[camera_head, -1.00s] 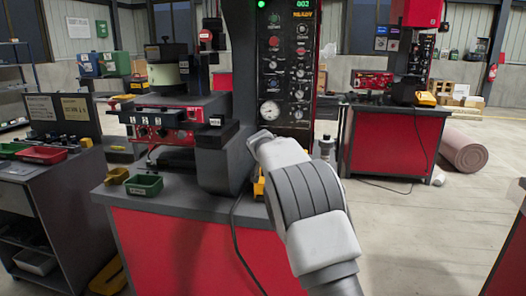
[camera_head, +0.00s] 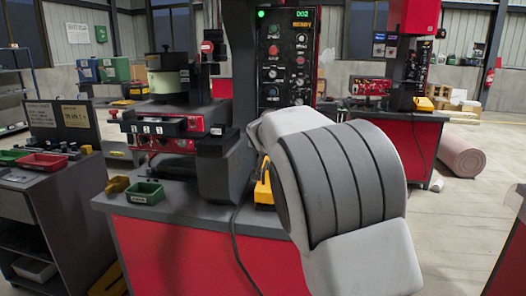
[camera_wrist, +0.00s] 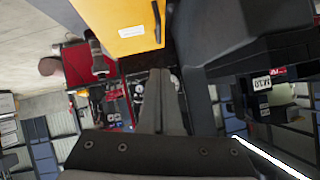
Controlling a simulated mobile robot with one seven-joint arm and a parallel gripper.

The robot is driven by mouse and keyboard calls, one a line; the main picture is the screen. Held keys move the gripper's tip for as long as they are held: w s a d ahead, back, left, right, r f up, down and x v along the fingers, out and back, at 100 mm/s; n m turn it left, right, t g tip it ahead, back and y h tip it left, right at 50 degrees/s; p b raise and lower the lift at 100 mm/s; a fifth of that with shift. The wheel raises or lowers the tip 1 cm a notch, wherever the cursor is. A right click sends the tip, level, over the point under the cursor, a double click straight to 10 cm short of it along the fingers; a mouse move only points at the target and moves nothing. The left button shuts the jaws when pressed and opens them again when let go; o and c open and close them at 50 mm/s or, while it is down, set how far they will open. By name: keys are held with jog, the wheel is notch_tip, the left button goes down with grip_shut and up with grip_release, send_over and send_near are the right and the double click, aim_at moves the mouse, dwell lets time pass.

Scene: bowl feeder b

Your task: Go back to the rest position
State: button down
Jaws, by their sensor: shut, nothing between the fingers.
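My gripper (camera_wrist: 159,88) shows in the wrist view, its fingers together with nothing between them. In the head view my arm's grey and white links fill the centre right and hide the gripper. The arm is in front of the machine's control panel (camera_head: 287,50) and the red workbench (camera_head: 165,255). In the wrist view a yellow-orange object (camera_wrist: 122,25) is above the fingers, and dark machine parts (camera_wrist: 250,45) are to their right. I cannot tell how close they are to the fingers.
A green bin (camera_head: 144,193) and a yellow bin (camera_head: 117,185) stand on the bench's left. A dark cart (camera_head: 50,215) with a red bin (camera_head: 42,162) is at left. A second red machine bench (camera_head: 395,145) and a rolled mat (camera_head: 462,157) stand behind. Floor at right is open.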

jog(key=s+d+r+g, duration=0.1)
jog(key=s+d+g, duration=0.1)
jog(key=s+d, duration=0.65)
jog(key=s+d+r+g, duration=0.1)
jog(key=s+d, duration=0.2)
jog(key=s, duration=1)
jog(key=s+d+f+n+g, duration=0.1)
jog(key=s+f, duration=0.2)
jog(key=s, duration=0.6)
jog(key=s+f+n+g, duration=0.1)
jog(key=s+f+n, duration=0.15)
jog(key=s, duration=0.55)
jog(key=s+d+f+n+g, duration=0.1)
jog(key=s+f, duration=0.2)
jog(key=s, duration=0.6)
notch_tip(320, 180, up, 18)
jog(key=p, duration=1.8)
jog(key=shift+w+a+p, duration=0.15)
jog(key=shift+a+p, duration=0.15)
jog(key=shift+p, duration=0.1)
